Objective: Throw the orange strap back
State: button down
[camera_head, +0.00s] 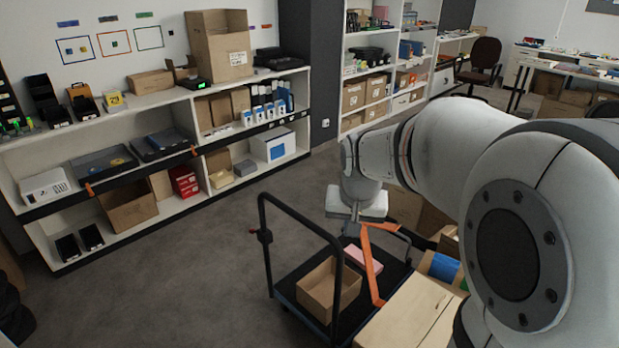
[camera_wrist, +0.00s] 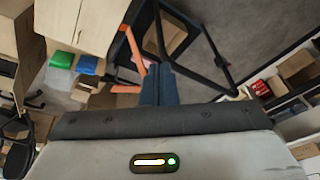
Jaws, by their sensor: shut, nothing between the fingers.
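The orange strap (camera_head: 372,268) hangs over the trolley in the head view, with a long part running down beside the open carton and a short top part bending right. In the wrist view the orange strap (camera_wrist: 137,50) runs down to my fingers and bends left, close beside them. My gripper (camera_wrist: 158,72) shows there as two dark fingers, shut together and empty. I cannot tell whether they touch the strap. In the head view my gripper's pale body (camera_head: 357,205) is just above the strap's top end; its fingertips are hard to make out.
A dark trolley (camera_head: 266,238) with a tube handle carries an open carton (camera_head: 318,300) and a pink item (camera_head: 363,258). A closed carton (camera_head: 410,312) stands at its right. More cartons lie behind my arm. Loaded white shelves (camera_head: 85,140) line the left wall. Grey floor (camera_head: 200,270) between is clear.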

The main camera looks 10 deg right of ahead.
jog(key=w+d+f+m, duration=0.2)
jog(key=w+d+f, duration=0.1)
jog(key=w, duration=0.5)
jog(key=w+d+f+m, duration=0.2)
jog(key=w+d+f, duration=0.1)
jog(key=w, duration=0.5)
jog(key=w+d+f+m, duration=0.1)
jog(key=w+d+f, duration=0.2)
jog(key=w+f, duration=0.4)
jog(key=w+d+f+m+t+h+p, duration=0.1)
jog(key=w+d+f+m, duration=0.1)
jog(key=w+f, duration=0.5)
notch_tip(320, 180, down, 5)
jog(key=shift+w+d+f, duration=0.15)
jog(key=shift+w+d, duration=0.05)
jog(key=shift+d, duration=0.35)
jog(key=shift+g+h, duration=0.4)
jog(key=shift+g, duration=0.2)
jog(key=w+a+f+b, duration=0.1)
jog(key=w+a+f, duration=0.1)
jog(key=w, duration=0.1)
jog(key=shift+w+a+f+b, duration=0.25)
jog(key=shift+f+b, duration=0.1)
jog(key=shift+r, duration=0.1)
